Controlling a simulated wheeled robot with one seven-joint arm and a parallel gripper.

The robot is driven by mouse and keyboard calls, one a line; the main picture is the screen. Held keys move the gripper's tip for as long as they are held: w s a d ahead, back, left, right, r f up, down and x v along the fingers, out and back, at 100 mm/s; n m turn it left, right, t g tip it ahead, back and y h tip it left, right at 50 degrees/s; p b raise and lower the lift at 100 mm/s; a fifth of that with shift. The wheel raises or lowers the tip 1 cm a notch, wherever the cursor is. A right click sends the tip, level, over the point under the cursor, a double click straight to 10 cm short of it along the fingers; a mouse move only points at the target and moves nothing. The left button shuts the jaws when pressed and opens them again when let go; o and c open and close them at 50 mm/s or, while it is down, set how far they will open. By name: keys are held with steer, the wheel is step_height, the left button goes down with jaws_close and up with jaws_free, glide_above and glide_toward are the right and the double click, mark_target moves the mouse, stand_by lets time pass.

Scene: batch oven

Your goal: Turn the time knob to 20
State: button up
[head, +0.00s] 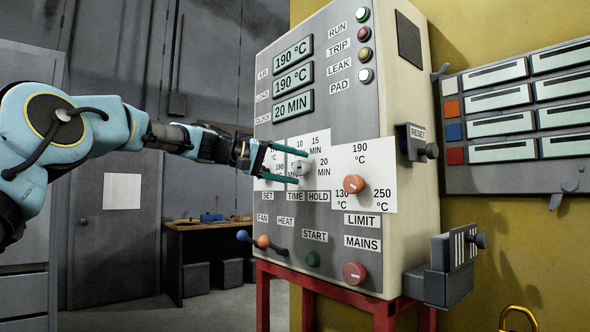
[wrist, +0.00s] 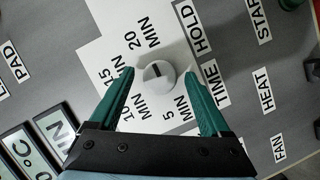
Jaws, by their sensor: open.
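The time knob (head: 299,168) is a small grey round knob on a white plate, marked 5, 10, 15 and 20 MIN. In the wrist view the knob (wrist: 158,75) shows a short dark pointer mark toward its upper side, roughly on the side of the 20 MIN label (wrist: 141,33). The clock display (head: 292,107) reads 20 MIN. My gripper (head: 301,167) is open, its green fingers on either side of the knob. In the wrist view, gaps show between the knob and both fingertips of the gripper (wrist: 159,75).
An orange limit knob (head: 354,184) is to the right of the time knob. Below are a green start button (head: 313,258), a red mains knob (head: 355,273) and fan and heat levers (head: 263,242). A reset box (head: 411,143) juts from the panel's right side.

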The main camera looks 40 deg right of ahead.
steer(key=b+v, duration=0.2)
steer(key=v, duration=0.8)
steer(key=shift+b, duration=0.35)
steer(key=shift+a, duration=0.1)
steer(key=w+a+f+n+t+y+p, duration=0.1)
steer(key=w+a+f+n+t+y, duration=0.15)
steer(key=a+f, duration=0.5)
steer(key=w+a+f+n+t+y, duration=0.2)
steer(key=a+f+y, duration=0.15)
steer(key=f, duration=0.75)
steer(key=w+a+f+n+t+y+p, duration=0.1)
steer(key=w+a+f+n+t+y, duration=0.15)
steer(key=a+f, duration=0.55)
steer(key=s+a+f+t+y, duration=0.1)
steer(key=s+a+f+y, duration=0.15)
steer(key=a+f, duration=0.95)
steer(key=s+a+f+n+y, duration=0.1)
steer(key=s+a+f, duration=0.2)
steer(key=a, duration=0.6)
steer(key=s+a+f+n+y+p, duration=0.1)
steer(key=s+a+f+y, duration=0.1)
steer(key=s+a, duration=0.6)
steer(key=shift+s+a+f, duration=0.25)
steer(key=shift+a+f, duration=0.25)
steer(key=shift+a, duration=0.35)
steer(key=shift+d, duration=0.1)
